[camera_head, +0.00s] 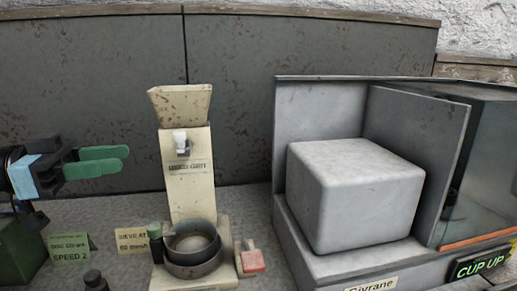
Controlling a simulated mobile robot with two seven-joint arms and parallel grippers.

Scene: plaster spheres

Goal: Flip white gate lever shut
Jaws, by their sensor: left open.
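The white gate lever (180,141) is a small knob on the front of a cream dispenser (191,180), just under its flared hopper (180,104). A dark slot or mount shows right below the lever. My left gripper (124,160) comes in from the left with green fingers, pointing right toward the dispenser. It is open and empty, in the picture to the left of the lever and a little lower, not touching it. My right gripper is not in view.
A round dark bowl (196,265) sits at the dispenser's foot, with a small red-and-white block (251,258) beside it. Label cards (131,241) and a dark green box (20,250) stand at lower left. A large grey block (355,195) in a grey housing fills the right.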

